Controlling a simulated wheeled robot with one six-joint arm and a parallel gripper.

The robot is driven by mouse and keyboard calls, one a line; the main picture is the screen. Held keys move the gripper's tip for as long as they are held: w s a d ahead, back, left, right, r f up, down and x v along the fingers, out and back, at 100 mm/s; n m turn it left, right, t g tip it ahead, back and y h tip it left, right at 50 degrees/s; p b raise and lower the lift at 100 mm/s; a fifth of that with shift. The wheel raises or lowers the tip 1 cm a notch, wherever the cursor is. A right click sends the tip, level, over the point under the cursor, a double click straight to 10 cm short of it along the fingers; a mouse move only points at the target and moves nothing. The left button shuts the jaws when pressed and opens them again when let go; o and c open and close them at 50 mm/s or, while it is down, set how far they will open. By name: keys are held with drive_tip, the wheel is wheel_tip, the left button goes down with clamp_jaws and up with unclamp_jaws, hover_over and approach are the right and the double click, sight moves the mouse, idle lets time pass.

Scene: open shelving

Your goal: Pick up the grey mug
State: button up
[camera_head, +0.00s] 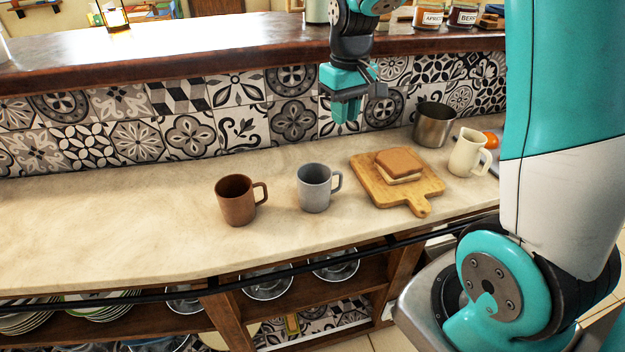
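The grey mug (313,190) stands upright on the pale stone counter (120,225), with its handle to the right. A brown mug (235,201) stands to its left, apart from it, also with its handle to the right. My gripper (345,116) hangs above the counter, in front of the tiled wall, higher than the grey mug and slightly to its right in the picture. It points down and touches neither mug. I see nothing held in it, but the gap between its fingers is not clear from this angle.
Right of the grey mug lies a wooden board (416,199) with a sandwich (398,165). A metal pot (434,125) and a cream jug (468,153) stand beyond. A raised wooden ledge (180,60) runs behind. The counter left of the brown mug is clear.

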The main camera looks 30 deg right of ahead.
drive_tip(key=p, duration=0.2)
hover_over(341, 175)
drive_tip(key=f, duration=1.2)
drive_tip(key=shift+d, duration=0.25)
drive_tip(key=shift+w+f+p, duration=0.2)
drive_tip(key=shift+f+p, duration=0.45)
drive_tip(key=shift+f, duration=2.15)
clamp_jaws()
